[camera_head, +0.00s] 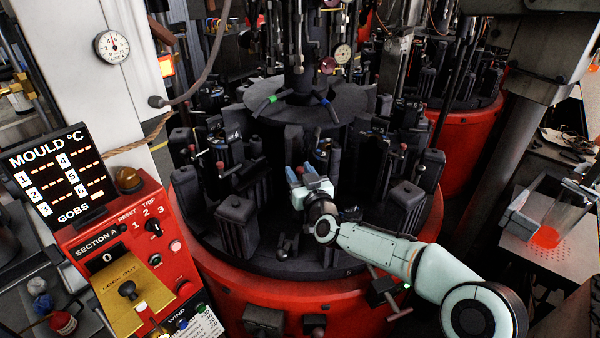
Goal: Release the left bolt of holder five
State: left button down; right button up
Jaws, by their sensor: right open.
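The rotary mould table (263,257) carries several dark mould holders in a ring under a round black top plate (345,101). My left gripper is out of view.
A red control box (117,226) and the mould temperature display (57,178) stand at the left. Tall dark blocks (237,224) and (404,205) flank my right gripper. A second red mould machine (466,135) stands behind right. A glowing piece (546,237) lies at the far right.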

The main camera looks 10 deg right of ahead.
grip_shut()
jog(key=s+a+b, duration=0.1)
jog(key=s+b, duration=0.1)
jog(key=s, duration=0.1)
jog(key=shift+a, duration=0.35)
jog(key=shift+f, duration=0.1)
grip_release()
jog(key=shift+s, duration=0.1)
